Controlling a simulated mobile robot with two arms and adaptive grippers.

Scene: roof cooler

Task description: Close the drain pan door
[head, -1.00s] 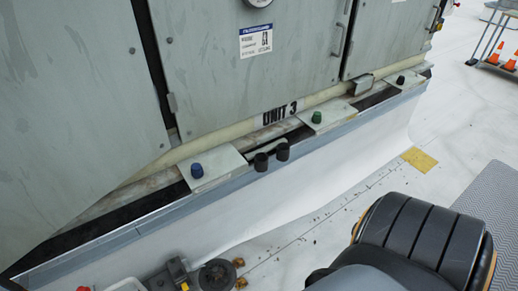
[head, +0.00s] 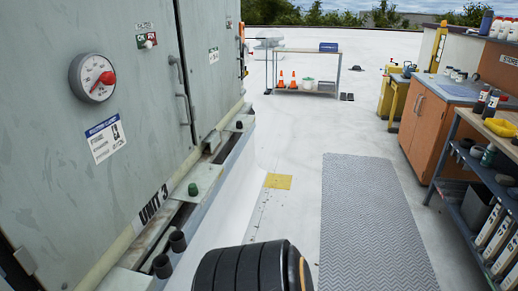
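The grey-green Unit 3 cabinet (head: 130,165) fills the left of the head view. I cannot tell which panel is the drain pan door. A dark gap shows at the lower left edge, where the view cuts off the cabinet. Along its foot runs a ledge with a green knob (head: 193,189) and two dark cylinders (head: 170,254). Neither gripper is in view.
A grey ribbed mat (head: 375,225) lies on the white roof. An orange-doored workbench (head: 428,125) and a shelf rack (head: 480,180) stand at the right. A table with orange cones (head: 292,80) stands at the back. The roof between cabinet and mat is largely clear.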

